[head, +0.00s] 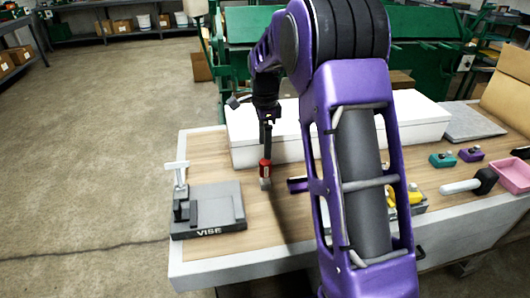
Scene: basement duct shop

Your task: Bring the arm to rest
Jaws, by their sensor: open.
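My purple arm reaches over the wooden-topped workbench (215,152) and fills the middle of the head view. My gripper (265,122) is at its far end, dark and pointing down over the bench near the white box. It is open. Directly below it in the picture is a small red item (265,168) with a grey lower end. I cannot tell whether the gripper touches it. My arm hides part of the bench top behind it.
A grey vise (210,212) sits at the bench's left corner. A long white box (245,135) lies along the back. On the right are a pink bin (512,176), a white-headed mallet (470,185) and small coloured blocks (442,159). Open floor (95,150) lies left.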

